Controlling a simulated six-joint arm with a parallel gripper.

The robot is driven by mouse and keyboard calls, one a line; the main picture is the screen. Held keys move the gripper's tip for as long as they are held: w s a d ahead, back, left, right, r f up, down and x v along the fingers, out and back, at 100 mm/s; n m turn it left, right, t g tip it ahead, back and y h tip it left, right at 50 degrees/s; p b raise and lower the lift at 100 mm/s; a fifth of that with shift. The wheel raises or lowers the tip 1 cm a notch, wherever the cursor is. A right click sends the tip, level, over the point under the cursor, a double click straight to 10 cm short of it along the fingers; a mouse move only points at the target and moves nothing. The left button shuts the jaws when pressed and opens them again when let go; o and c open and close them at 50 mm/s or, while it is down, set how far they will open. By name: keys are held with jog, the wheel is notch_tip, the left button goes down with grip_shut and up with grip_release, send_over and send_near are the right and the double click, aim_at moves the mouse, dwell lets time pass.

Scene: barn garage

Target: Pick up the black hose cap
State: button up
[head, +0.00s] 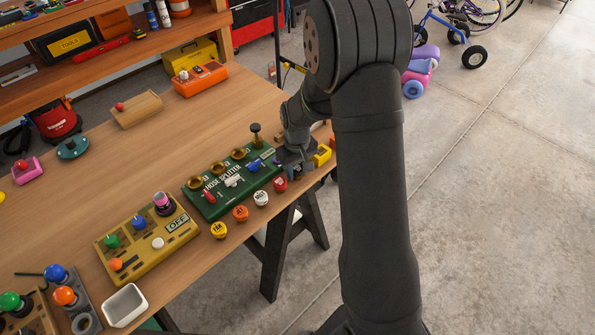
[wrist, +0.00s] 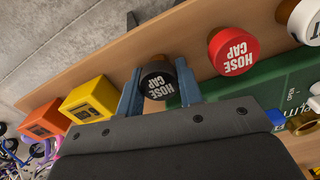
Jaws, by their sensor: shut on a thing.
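The black hose cap (wrist: 158,82), with white "HOSE CAP" lettering, sits between the two fingers of my gripper (wrist: 160,88) in the wrist view. The fingers are shut on it from both sides. In the head view my gripper (head: 296,160) is at the right end of the green hose splitter board (head: 205,207), and the black cap is hidden there. A red hose cap (wrist: 233,50) is to the right of my gripper in the wrist view, apart from it. The red cap also shows at the board's front edge in the head view (head: 280,184).
White (head: 261,198), orange (head: 240,213) and yellow (head: 219,230) caps line the table's front edge. Yellow (wrist: 91,98) and orange (wrist: 45,120) blocks stand close to my gripper's left in the wrist view. The wooden table (head: 120,170) has bare room behind the boards.

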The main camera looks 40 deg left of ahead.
jog(key=shift+r, duration=0.15)
jog(key=shift+r, duration=0.55)
notch_tip(320, 180, up, 3)
jog(key=shift+f, duration=0.1)
jog(key=w+d+r, duration=0.5)
jog(key=d+r, duration=0.1)
jog(key=d, duration=0.4)
jog(key=n, duration=0.2)
send_near(297, 167)
jog(key=a, duration=0.6)
jog(key=s+a+n, duration=0.1)
jog(key=s+a, duration=0.2)
jog(key=s+a+f, duration=0.1)
jog(key=s+a, duration=0.2)
jog(key=a, duration=0.1)
jog(key=s+a+n, duration=0.1)
jog(key=s+a, duration=0.2)
jog(key=shift+a+f+n, duration=0.25)
jog(key=shift+a+n, duration=0.05)
jog(key=shift+a, duration=0.05)
jog(key=shift+w+f, duration=0.1)
jog(key=shift+f, duration=2.55)
